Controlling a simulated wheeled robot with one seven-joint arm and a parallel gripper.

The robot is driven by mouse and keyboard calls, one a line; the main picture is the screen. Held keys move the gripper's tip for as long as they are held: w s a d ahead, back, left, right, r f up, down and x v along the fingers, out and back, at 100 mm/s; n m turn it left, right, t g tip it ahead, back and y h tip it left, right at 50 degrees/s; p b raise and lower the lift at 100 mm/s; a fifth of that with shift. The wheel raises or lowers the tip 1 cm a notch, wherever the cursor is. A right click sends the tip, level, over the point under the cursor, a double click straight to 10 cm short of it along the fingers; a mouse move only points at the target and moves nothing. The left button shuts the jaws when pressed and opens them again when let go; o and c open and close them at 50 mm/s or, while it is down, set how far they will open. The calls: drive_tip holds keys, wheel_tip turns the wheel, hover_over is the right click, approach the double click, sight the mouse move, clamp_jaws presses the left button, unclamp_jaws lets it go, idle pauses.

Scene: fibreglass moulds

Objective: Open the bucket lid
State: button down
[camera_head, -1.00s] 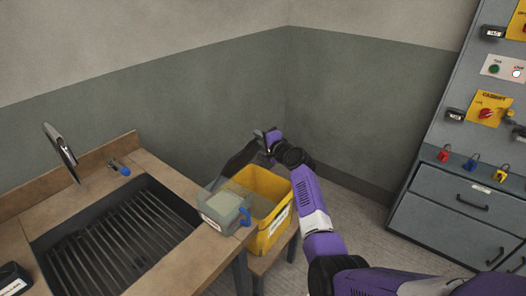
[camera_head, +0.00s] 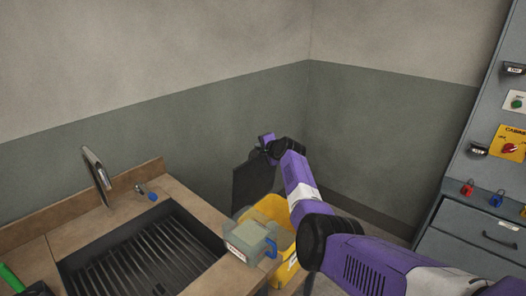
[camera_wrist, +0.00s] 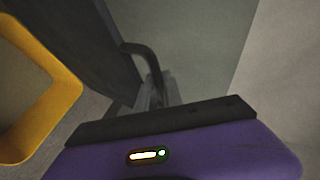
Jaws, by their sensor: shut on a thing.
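The yellow bucket (camera_head: 270,206) stands beside the sink counter, partly hidden by a container and my arm. Its dark lid (camera_head: 252,186) stands close to upright at the bucket's back left side, and the bucket's mouth is uncovered. My gripper (camera_head: 268,147) is shut on the lid's handle at the lid's upper edge. In the wrist view the lid (camera_wrist: 75,40) has a dark curved handle (camera_wrist: 143,55) that runs to between the fingers (camera_wrist: 158,95). The bucket's yellow rim (camera_wrist: 62,70) shows at the left there. The lid's lower edge is hidden in the head view.
The sink (camera_head: 150,250) and tap (camera_head: 97,175) are to the left. A grey cabinet (camera_head: 470,240) stands at the right. Walls are close behind the lid.

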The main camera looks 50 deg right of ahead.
drive_tip(key=shift+w, duration=0.15)
drive_tip(key=c, duration=1.5)
unclamp_jaws()
